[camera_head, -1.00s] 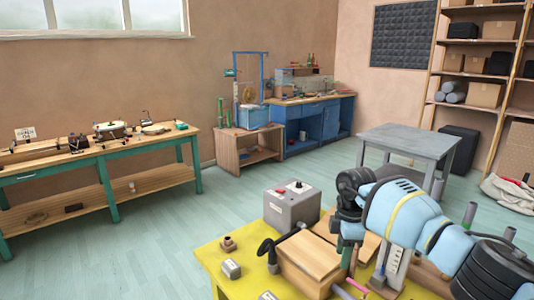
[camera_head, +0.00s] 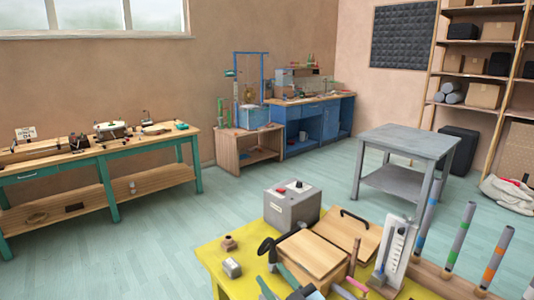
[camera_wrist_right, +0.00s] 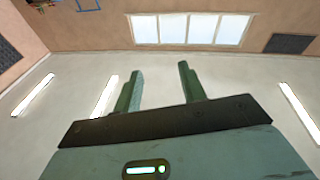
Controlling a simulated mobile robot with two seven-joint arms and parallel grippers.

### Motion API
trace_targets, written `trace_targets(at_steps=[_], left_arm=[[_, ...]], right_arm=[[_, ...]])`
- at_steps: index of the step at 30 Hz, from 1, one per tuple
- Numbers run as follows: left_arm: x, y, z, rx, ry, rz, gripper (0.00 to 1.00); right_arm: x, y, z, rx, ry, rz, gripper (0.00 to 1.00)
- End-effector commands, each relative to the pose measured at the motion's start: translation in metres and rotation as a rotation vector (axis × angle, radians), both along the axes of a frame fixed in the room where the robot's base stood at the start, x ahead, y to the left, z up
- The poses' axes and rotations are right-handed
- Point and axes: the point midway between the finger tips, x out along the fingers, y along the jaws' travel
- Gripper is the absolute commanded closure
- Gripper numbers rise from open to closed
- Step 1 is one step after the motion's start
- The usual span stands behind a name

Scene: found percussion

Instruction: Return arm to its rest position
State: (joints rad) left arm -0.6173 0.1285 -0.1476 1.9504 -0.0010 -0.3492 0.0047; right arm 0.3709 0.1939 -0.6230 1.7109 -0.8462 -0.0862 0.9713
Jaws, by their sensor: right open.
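My right gripper (camera_head: 270,277) shows at the bottom edge of the head view, in front of the yellow table (camera_head: 212,260). Its two greenish fingers stand apart, and most of the arm behind them is cut off by the frame. In the right wrist view the fingers (camera_wrist_right: 160,80) are spread with nothing between them. Beyond them are windows, a wall and a pale surface with bright light strips. My left gripper is not in view.
A grey table (camera_head: 410,142) stands behind. Open floor lies left.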

Motion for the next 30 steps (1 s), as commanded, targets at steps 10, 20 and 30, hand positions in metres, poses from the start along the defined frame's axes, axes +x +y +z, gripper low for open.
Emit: trace_targets(at_steps=[10,20,30], left_arm=[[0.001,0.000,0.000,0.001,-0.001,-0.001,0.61],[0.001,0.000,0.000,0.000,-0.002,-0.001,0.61],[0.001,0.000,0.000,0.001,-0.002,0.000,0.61]], right_arm=[[-0.084,-0.135,-0.111,-0.038,0.567,-0.512,0.59],[-0.233,-0.197,-0.184,-0.252,1.138,-0.588,0.59],[-0.326,-0.211,-0.193,-0.386,1.423,-0.494,0.59]])
